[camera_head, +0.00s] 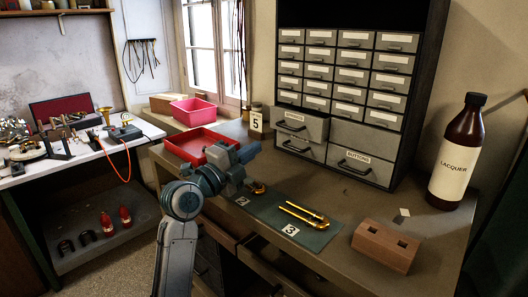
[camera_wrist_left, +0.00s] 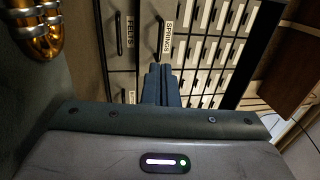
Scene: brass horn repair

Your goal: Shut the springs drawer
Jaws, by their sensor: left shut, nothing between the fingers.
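The springs drawer (camera_head: 302,127) is in the upper row of large drawers in the grey cabinet (camera_head: 402,160). It stands partly out, its front ahead of the cabinet face, with a dark bar handle. In the left wrist view the springs drawer (camera_wrist_left: 151,52) shows its SPRINGS label beyond my fingertips. My left gripper (camera_head: 255,151) is shut and empty, to the left of the drawer and above the bench, pointing toward the cabinet. Its closed fingers (camera_wrist_left: 160,72) also show in the left wrist view. I cannot tell whether they touch the drawer front. My right gripper is not in view.
The buttons drawer (camera_head: 362,167) is beside the lower felts drawer (camera_head: 298,149). A red tray (camera_head: 183,151) and a jar (camera_head: 257,120) are near my left arm. A brass slide (camera_head: 305,214) lies on a green mat (camera_head: 265,213). A wooden block (camera_head: 385,243) and lacquer bottle (camera_head: 455,165) stand right.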

